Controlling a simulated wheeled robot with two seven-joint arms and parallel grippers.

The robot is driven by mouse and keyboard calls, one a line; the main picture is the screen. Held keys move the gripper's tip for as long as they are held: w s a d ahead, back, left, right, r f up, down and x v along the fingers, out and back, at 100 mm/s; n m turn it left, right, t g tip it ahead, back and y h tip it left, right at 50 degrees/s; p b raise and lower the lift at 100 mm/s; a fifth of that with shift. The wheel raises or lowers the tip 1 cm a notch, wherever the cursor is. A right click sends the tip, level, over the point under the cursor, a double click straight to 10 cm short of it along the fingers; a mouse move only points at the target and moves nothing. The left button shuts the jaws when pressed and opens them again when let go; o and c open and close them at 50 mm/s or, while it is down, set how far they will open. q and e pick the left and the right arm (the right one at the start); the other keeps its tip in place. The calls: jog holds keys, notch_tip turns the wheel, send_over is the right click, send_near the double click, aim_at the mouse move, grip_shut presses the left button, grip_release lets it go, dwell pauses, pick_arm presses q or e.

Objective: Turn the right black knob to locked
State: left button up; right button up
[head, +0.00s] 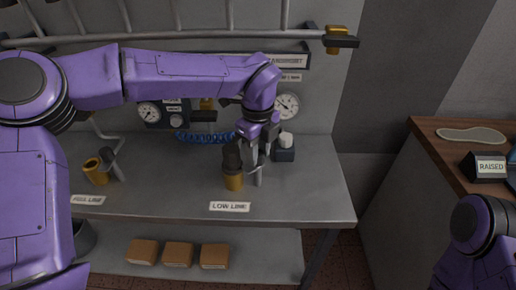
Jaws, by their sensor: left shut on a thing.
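The right black knob (232,156) stands upright on a brass base (233,182) on the grey workbench, behind the "LOW LINE" label (230,207). My left arm reaches across from the left, and my left gripper (254,152) points down at the knob's right side. It is shut on what looks like the knob; the fingers partly cover the contact. The knob's marking is too small to read. At the left, another brass fitting (95,171) leans beside a grey handle. My right arm shows at the lower right, with its gripper out of view.
The bench (165,205) has free room between the two fittings. Two gauges (287,106), a blue coiled hose (200,137) and a small grey block with a white top (285,148) are behind. Boxes (178,255) lie below. A wooden counter (437,125) stands right.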

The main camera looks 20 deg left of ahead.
pick_arm(q)
jog(key=m, duration=0.1)
jog(key=m+p, duration=0.1)
jog(key=m, duration=0.1)
jog(key=m+p, duration=0.1)
jog(key=shift+r, duration=0.25)
jog(key=shift+m+p, duration=1.05)
jog(key=shift+m, duration=0.75)
jog(key=shift+w+f, duration=0.1)
jog(key=o, duration=1)
jog(key=shift+o, duration=0.2)
notch_tip(320, 180, up, 10)
jog(key=b, duration=0.1)
jog(key=shift+r, duration=0.25)
